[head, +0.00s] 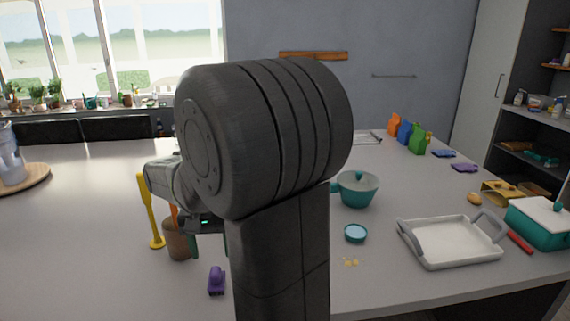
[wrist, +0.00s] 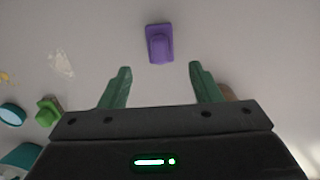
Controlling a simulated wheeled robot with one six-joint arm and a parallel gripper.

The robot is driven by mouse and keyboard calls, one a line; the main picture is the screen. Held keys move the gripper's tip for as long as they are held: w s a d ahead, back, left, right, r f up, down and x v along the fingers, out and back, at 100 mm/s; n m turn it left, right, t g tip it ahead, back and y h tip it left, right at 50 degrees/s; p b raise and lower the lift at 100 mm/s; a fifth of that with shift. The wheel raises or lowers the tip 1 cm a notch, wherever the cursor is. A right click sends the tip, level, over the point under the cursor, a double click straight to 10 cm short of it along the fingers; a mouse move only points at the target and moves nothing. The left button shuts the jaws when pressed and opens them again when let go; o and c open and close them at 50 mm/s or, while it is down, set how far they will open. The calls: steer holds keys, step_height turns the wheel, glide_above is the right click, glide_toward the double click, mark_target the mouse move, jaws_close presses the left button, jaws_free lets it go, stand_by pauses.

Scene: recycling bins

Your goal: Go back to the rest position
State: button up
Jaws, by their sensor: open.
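My gripper (wrist: 159,70) shows in the wrist view with its two green fingers spread apart and nothing between them. A purple object (wrist: 158,45) lies on the table just beyond the fingertips, apart from them. In the head view this purple object (head: 216,281) lies near the front of the table. My dark arm fills the middle of the head view and hides much of the gripper and the table behind it. The gripper's dark body with a small green light shows just left of the arm.
A brown pot (head: 178,244) and a yellow upright utensil (head: 147,210) stand close to the gripper. To the right are a teal pot (head: 357,189), a small blue dish (head: 356,233), a white tray (head: 430,262) and a teal lidded box (head: 537,228). The table's left front is clear.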

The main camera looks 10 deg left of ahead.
mark_target(215, 270)
step_height(215, 270, down, 10)
steer(key=shift+f+b, duration=0.25)
steer(key=shift+b, duration=0.2)
steer(key=shift+r, duration=2.2)
steer(key=shift+f, duration=0.1)
